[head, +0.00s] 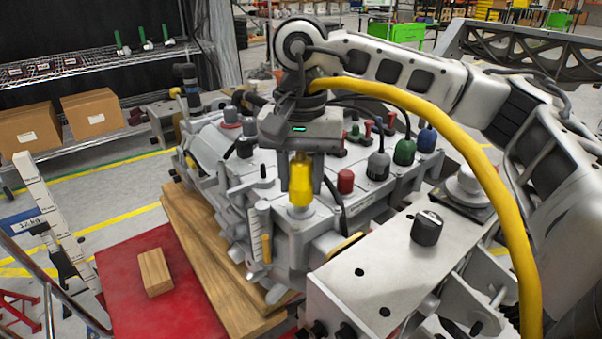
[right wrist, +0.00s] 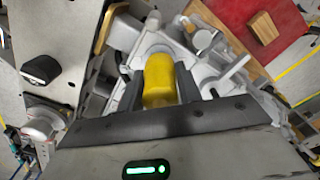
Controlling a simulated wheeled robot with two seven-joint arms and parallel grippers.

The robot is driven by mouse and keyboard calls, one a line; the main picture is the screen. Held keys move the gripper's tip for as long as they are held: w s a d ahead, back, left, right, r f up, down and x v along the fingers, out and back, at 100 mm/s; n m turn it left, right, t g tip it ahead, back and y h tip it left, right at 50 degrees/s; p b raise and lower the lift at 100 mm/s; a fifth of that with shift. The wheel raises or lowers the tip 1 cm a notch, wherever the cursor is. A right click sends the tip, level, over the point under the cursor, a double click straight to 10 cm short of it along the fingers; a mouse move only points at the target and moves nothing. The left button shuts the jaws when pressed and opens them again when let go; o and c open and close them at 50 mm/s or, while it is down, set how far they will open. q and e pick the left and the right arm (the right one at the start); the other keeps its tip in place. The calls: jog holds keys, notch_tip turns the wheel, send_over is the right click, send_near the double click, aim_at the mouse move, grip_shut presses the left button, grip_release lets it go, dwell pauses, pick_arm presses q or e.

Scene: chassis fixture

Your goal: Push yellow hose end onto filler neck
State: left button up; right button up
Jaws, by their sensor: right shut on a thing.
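My right gripper (head: 300,178) points down over the grey chassis unit (head: 225,160). It is shut on the yellow hose end (head: 300,194), whose tip shows below the fingers. In the right wrist view the hose end (right wrist: 158,82) sits between the two dark fingers. A pale grey round part, which looks like the filler neck (right wrist: 157,49), lies right at its tip. The head view shows grey metal just under the tip, but I cannot tell whether the hose end touches the neck or is around it. My left gripper is not in view.
The yellow hose (head: 470,150) arcs from above my gripper to the lower right. Red, green and blue caps stand on the unit behind. A metal plate with a black knob (head: 426,228) is at the right. A wooden block (head: 154,272) lies on the red surface (head: 180,310).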

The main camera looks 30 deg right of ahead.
aim_at(301, 159)
jog(key=shift+f+b, duration=0.55)
jog(key=shift+f, duration=0.2)
jog(key=o, duration=1.3)
jog(key=shift+c, duration=0.2)
jog(key=shift+r, duration=0.1)
notch_tip(301, 159, up, 6)
jog(key=p, duration=0.4)
